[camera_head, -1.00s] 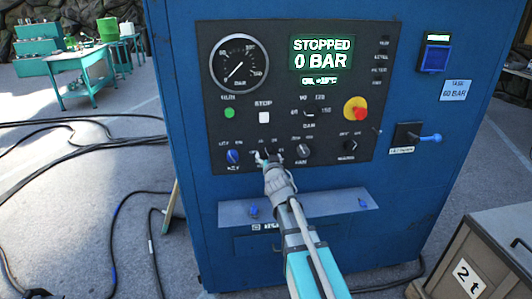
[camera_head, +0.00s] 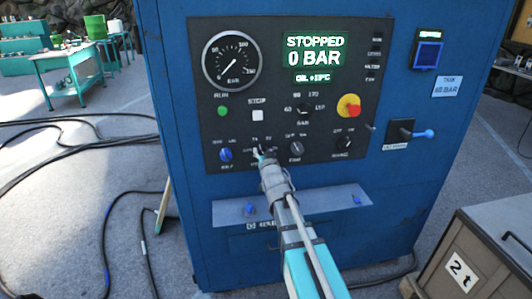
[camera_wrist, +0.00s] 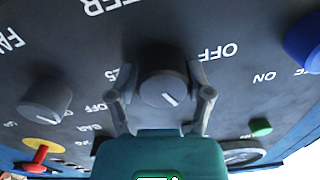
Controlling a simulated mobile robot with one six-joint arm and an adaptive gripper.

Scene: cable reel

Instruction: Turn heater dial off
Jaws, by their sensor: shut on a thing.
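The heater dial (camera_wrist: 160,88) is a dark grey round knob on the black control panel (camera_head: 330,95). In the wrist view, lettering ending in "TER" is above it, "OFF" is at its upper right and "25" at its left. Its white mark points to the lower right in that view, not at "OFF". My gripper (camera_wrist: 160,96) has one finger on each side of the dial and is shut on it. In the head view my gripper (camera_head: 259,153) is at the panel's lower row and mostly hides the dial.
A blue knob (camera_head: 225,155) is left of my gripper and a fan knob (camera_head: 296,148) is close on its right. A red and yellow emergency button (camera_head: 348,106) and a blue-handled lever (camera_head: 414,133) are further right. A ledge (camera_head: 315,203) juts out below the panel.

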